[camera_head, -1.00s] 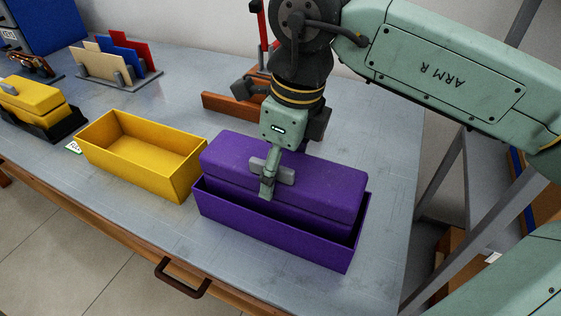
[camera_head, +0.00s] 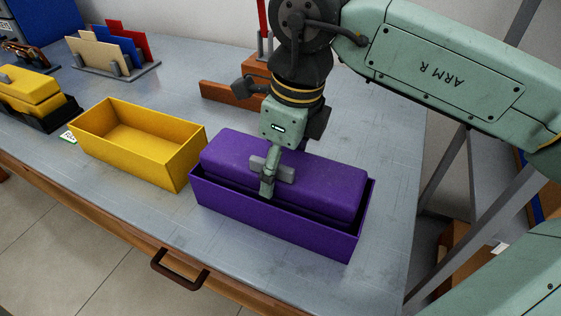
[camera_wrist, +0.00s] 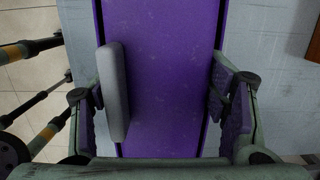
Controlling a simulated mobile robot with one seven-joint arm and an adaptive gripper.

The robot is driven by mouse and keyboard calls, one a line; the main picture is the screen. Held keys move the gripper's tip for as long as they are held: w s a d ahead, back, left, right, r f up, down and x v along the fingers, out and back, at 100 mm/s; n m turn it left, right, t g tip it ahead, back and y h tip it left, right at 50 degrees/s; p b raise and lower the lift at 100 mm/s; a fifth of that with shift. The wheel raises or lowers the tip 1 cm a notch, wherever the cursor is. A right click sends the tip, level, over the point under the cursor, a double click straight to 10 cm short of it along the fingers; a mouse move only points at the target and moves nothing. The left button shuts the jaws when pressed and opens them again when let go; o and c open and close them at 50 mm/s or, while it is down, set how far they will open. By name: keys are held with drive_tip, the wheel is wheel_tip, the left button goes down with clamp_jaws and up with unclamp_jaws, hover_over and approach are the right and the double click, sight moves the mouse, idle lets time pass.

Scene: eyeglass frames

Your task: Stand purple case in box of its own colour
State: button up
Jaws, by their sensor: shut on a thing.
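The purple case (camera_head: 318,180) is a long rounded block, upright in the purple box (camera_head: 270,226), with its upper part showing above the rim. How deep its lower part sits is hidden by the box's front wall. My gripper (camera_head: 270,178) is over the middle of the case and shut on it across its narrow width. In the wrist view the case (camera_wrist: 160,60) runs between the two finger pads of my gripper (camera_wrist: 167,95), with purple box walls along its sides.
An empty yellow box (camera_head: 125,140) stands to the left. A yellow case (camera_head: 35,88) in a black holder is farther left. A rack of coloured panels (camera_head: 115,55) and an orange-brown block (camera_head: 232,100) stand behind. The table's right end is clear.

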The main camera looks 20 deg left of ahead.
drive_tip(key=shift+f+b, duration=0.5)
drive_tip(key=shift+f, duration=0.1)
drive_tip(key=o, duration=1.6)
drive_tip(key=r, duration=0.4)
drive_tip(key=d+r, duration=0.1)
drive_tip(key=r, duration=0.7)
drive_tip(key=shift+d, duration=0.35)
